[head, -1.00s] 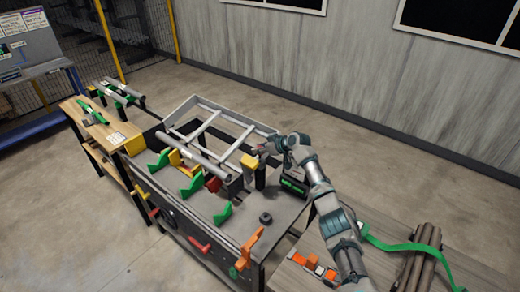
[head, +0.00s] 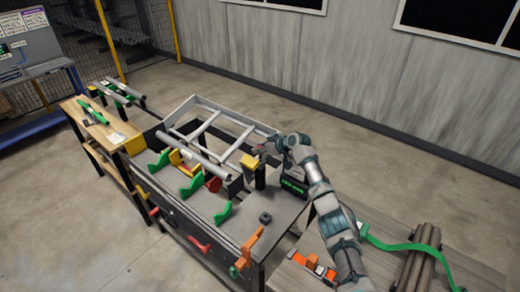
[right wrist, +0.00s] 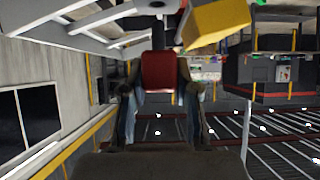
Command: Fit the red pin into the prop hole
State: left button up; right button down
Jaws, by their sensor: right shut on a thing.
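In the right wrist view, the red pin (right wrist: 158,72) sits between the two fingers of my right gripper (right wrist: 160,100), which is shut on it. In the head view my right gripper (head: 265,150) is beside the yellow block (head: 249,161) and above the dark post on the bench's right side. The pin is too small to make out clearly there. In the wrist view, a grey piece with a dark round opening (right wrist: 157,5) lies beyond the pin at the top edge. I cannot tell whether this is the prop hole or whether the pin touches it. My left gripper is not in view.
The bench (head: 240,222) carries a grey frame (head: 206,128), green brackets (head: 222,213) and a small dark part (head: 265,218). A black box with a green display (head: 293,184) stands close to my right arm. Brown tubes (head: 418,258) lie on the right table.

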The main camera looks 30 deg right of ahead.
aim_at(260, 159)
jog(key=shift+f+b, duration=1.1)
jog(key=shift+f, duration=1)
jog(key=c, duration=0.9)
grip_release()
jog(key=shift+o, duration=0.6)
jog(key=shift+d+f, duration=0.1)
jog(key=shift+f, duration=0.2)
jog(key=shift+a+f, duration=0.1)
jog(key=shift+a, duration=0.15)
jog(key=shift+s+d, duration=0.2)
jog(key=shift+s, duration=0.05)
jog(key=v, duration=1.2)
jog(key=shift+w+d+r, duration=0.2)
jog(key=shift+w+r, duration=0.15)
jog(key=shift+r, duration=0.05)
